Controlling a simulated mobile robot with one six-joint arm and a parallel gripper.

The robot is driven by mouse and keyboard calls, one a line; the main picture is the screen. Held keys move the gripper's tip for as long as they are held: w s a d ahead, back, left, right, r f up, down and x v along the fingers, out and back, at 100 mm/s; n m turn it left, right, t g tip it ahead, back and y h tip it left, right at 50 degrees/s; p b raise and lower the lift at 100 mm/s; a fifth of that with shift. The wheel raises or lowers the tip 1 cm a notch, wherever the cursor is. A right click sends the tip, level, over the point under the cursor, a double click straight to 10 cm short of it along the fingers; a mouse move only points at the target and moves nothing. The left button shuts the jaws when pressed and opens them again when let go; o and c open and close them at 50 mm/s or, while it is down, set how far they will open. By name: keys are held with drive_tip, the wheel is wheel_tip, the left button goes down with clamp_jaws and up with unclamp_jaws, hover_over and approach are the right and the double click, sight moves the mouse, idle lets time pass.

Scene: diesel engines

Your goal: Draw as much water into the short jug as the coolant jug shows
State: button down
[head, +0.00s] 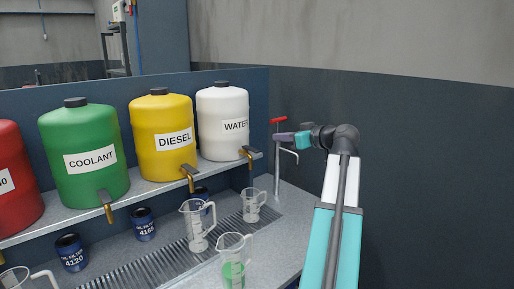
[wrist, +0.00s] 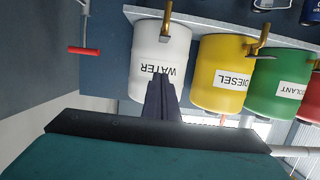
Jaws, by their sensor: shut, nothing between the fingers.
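The white WATER drum (head: 222,105) stands at the right end of the shelf, with a brass tap (head: 247,154) at its front. A small clear jug (head: 252,207), probably the short jug, stands below that tap and looks empty. A clear jug with green liquid (head: 233,272), probably the coolant jug, stands nearer the front; the liquid fills roughly its lower half. My gripper (head: 278,138) is shut and empty, in the air right of the WATER drum.
A standpipe with a red handle (head: 278,120) rises close by my gripper. A taller clear jug (head: 197,228) stands on the drain grate. The yellow DIESEL (head: 160,115), green COOLANT (head: 82,130) and red (head: 15,205) drums share the shelf. Dark blue cans (head: 144,230) stand below.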

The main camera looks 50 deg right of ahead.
drive_tip(key=shift+w, duration=0.1)
drive_tip(key=p, duration=0.3)
approach(251, 149)
drive_tip(key=w+r, duration=0.4)
drive_tip(key=f+p, duration=0.1)
drive_tip(key=f, duration=0.1)
drive_tip(key=f+p, duration=0.1)
drive_tip(key=f, duration=0.1)
drive_tip(key=shift+w+d+f, duration=0.1)
drive_tip(key=shift+d, duration=0.3)
drive_tip(key=shift+w+f, duration=0.1)
drive_tip(key=shift+f, duration=0.05)
